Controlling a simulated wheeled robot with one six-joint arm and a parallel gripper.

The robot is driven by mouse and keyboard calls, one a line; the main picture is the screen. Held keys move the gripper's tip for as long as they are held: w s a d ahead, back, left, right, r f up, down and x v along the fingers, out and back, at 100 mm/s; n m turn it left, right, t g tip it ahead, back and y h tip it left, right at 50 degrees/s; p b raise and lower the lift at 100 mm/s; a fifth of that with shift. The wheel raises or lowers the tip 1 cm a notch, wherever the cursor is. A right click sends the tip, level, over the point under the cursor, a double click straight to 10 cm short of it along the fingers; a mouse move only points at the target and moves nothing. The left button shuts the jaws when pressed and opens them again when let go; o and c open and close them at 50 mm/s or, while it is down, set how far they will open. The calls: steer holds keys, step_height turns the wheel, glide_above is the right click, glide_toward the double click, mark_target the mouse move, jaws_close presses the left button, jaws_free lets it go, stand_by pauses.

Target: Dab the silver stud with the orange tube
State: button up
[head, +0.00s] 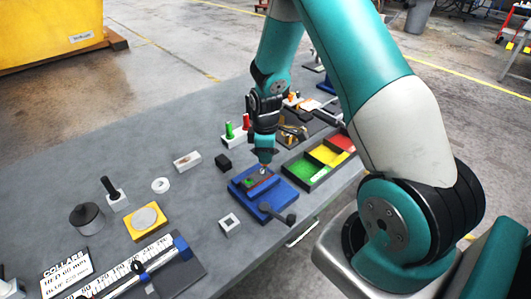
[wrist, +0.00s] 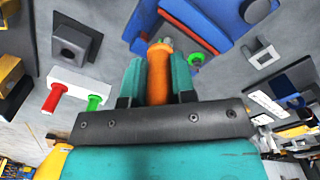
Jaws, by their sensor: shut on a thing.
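My gripper (wrist: 158,72) is shut on the orange tube (wrist: 159,75), which points away from the wrist between the two teal fingers. In the head view my gripper (head: 264,159) is over the blue fixture (head: 280,196), with its tip low over the plate on top. The blue fixture also shows in the wrist view (wrist: 205,22). A small grey, silver-looking stud (wrist: 168,42) shows just beyond the tube's tip. The tube partly hides it, and I cannot tell whether they touch. A green ring-like piece (wrist: 196,60) is right of the tip.
A white holder (head: 236,139) with a green tube (head: 229,130) and a red tube (head: 246,122) stands behind left of the fixture. A black block (head: 223,162) is close on its left. A tray with coloured compartments (head: 309,181) is to the right. Bench at front left is partly clear.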

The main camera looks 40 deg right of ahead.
steer(key=shift+f+b, duration=0.35)
steer(key=shift+f, duration=0.15)
stand_by(1.3)
steer(key=shift+r+p, duration=2.25)
steer(key=shift+r, duration=0.8)
